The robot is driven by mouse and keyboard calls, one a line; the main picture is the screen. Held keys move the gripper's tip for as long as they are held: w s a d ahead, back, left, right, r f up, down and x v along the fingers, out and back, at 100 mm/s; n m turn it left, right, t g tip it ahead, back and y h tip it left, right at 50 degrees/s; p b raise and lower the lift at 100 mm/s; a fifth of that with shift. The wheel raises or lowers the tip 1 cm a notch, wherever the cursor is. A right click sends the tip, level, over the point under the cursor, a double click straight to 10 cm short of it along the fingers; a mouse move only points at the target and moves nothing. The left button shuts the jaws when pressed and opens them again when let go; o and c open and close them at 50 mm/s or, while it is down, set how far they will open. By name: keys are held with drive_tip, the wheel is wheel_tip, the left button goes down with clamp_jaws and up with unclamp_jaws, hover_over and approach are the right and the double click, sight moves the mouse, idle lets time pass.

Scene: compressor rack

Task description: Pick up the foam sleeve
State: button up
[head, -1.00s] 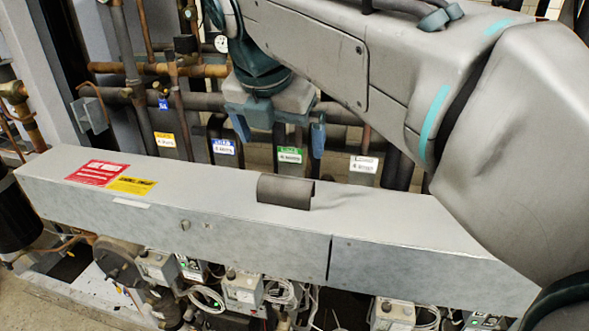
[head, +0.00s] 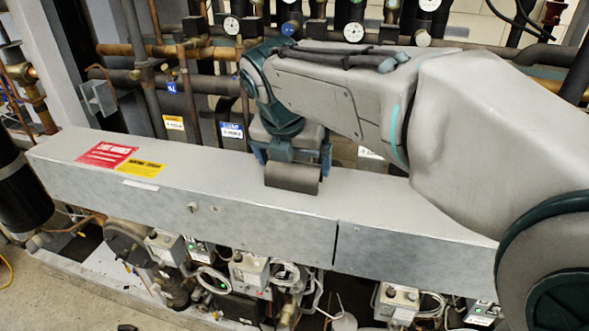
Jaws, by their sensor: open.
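The foam sleeve (head: 292,179) is a short dark grey half-round piece lying on top of the long grey metal box (head: 215,187), near its front edge. My gripper (head: 293,160) is just behind and above the sleeve, with its fingers pointing down. The jaws are open, one finger toward the sleeve's left end and the other toward its right end. The fingertips are partly hidden, so I cannot tell whether they touch the sleeve.
Copper and dark pipes (head: 190,85) with gauges run behind the box. A red label (head: 106,154) and a yellow label (head: 135,170) are on the box top at left. Valves and cables (head: 250,270) crowd below. The box top left of the sleeve is clear.

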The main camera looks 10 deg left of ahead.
drive_tip(key=shift+x, duration=0.85)
drive_tip(key=c, duration=0.6)
drive_tip(key=shift+r, duration=0.1)
